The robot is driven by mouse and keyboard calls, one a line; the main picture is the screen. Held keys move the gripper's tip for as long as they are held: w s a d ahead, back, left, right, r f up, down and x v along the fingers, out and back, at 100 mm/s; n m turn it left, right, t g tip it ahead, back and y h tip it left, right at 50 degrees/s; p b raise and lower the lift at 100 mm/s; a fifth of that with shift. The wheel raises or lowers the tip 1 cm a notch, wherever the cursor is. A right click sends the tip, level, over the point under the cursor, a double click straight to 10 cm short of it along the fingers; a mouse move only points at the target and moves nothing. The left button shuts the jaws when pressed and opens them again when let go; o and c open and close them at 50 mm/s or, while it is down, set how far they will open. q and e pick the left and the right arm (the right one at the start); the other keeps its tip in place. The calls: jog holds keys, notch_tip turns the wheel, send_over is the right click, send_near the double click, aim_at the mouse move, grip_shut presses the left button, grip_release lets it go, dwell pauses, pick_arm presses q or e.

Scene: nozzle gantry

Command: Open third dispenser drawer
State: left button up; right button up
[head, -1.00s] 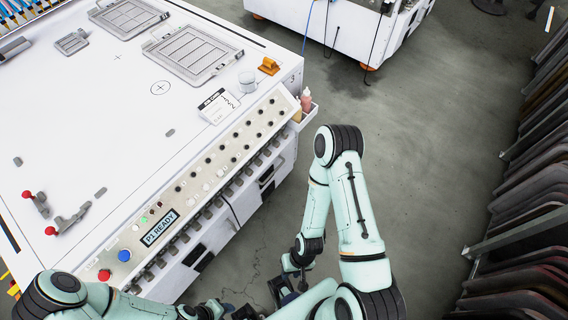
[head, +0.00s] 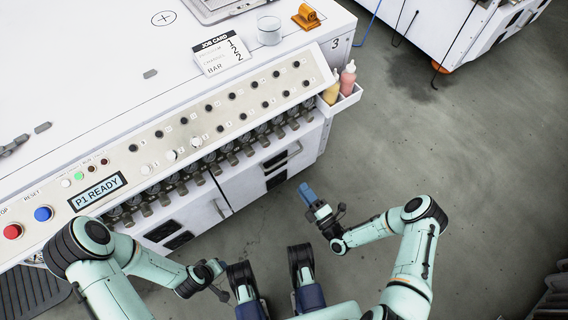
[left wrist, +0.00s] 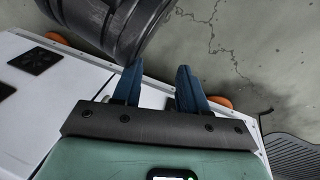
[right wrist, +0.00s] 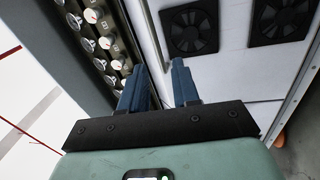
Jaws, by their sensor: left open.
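My right gripper (head: 306,190) points at the machine's white front (head: 245,182) from over the floor, apart from it in the head view. In the right wrist view its blue fingers (right wrist: 160,70) are apart with nothing between them. That view faces a white panel with an upright bar handle (right wrist: 150,35) and two dark fan grilles. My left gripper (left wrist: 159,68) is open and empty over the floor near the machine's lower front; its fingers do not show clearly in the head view. I cannot pick out a drawer marked as the third dispenser; the front panels look closed.
A sloped control panel (head: 190,125) runs along the machine's front edge, with a row of gauges (head: 228,150) below it. A side tray (head: 345,98) holds a yellow and a pink bottle. Another white machine (head: 460,30) stands at the back right.

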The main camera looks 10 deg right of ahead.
aim_at(285, 159)
jog(key=shift+n+t, duration=0.4)
jog(key=b+x, duration=0.1)
jog(key=x, duration=0.3)
jog(key=b+x, duration=0.1)
jog(key=x, duration=0.4)
jog(key=b+x, duration=0.1)
jog(key=x, duration=0.3)
jog(key=shift+w+d+r, duration=0.15)
jog(key=shift+w+d, duration=0.05)
pick_arm(q)
jog(key=s+a+f+g, duration=0.1)
jog(key=s+f+g, duration=0.1)
jog(key=s+f, duration=0.3)
jog(key=shift+s+f+n, duration=0.25)
jog(key=shift+s+n, duration=0.05)
jog(key=shift+s, duration=0.25)
pick_arm(e)
grip_shut()
